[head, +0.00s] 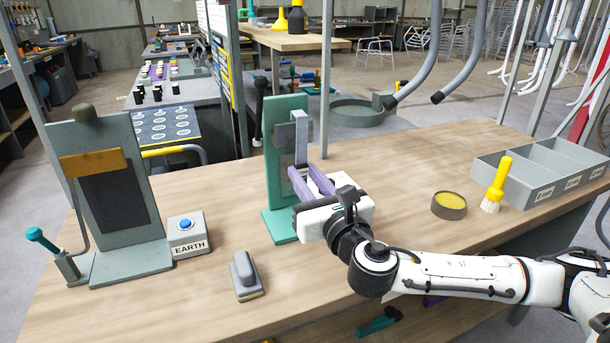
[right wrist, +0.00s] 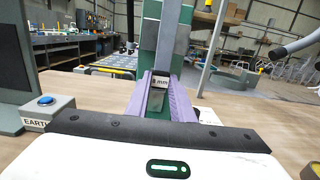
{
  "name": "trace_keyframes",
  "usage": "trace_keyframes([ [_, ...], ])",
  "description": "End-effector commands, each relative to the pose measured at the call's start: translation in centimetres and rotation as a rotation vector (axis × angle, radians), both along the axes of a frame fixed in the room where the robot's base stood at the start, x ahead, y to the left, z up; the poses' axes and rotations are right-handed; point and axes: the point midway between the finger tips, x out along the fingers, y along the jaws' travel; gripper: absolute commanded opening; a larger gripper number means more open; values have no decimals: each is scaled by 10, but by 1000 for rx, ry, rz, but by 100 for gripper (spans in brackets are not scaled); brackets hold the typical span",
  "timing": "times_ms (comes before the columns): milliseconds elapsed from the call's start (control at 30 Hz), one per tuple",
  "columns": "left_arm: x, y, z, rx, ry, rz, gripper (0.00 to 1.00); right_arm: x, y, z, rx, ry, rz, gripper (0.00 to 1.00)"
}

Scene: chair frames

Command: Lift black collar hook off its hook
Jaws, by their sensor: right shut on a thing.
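A green stand (head: 279,225) stands upright on the wooden workbench. My right gripper (head: 302,174) has purple fingers, shut on the lower end of this bar at the label; the fingers also show in the right wrist view (right wrist: 162,88). The bar is upright and close to the stand. My left gripper is not in view.
A grey panel stand (head: 130,265) and a blue-button box marked EARTH (head: 188,238) stand left. A grey block (head: 246,275) lies in front. A yellow-topped round tin (head: 449,206), a yellow brush (head: 497,185) and a grey divided tray (head: 540,190) are right. The bench middle is clear.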

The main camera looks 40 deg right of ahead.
Motion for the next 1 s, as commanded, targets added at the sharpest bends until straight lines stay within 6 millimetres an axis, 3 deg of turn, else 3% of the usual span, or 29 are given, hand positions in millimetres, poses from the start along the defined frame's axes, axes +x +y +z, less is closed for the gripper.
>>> trace_keyframes([
  [233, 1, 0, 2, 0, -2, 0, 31, -2, 1, 1, -1, 0, 1, 0],
  [800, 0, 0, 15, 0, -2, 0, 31, -44, 11, 10, 0, 0, 1, 0],
  [1000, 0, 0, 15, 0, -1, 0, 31, -49, 12, 10, 0, 0, 0, 0],
])
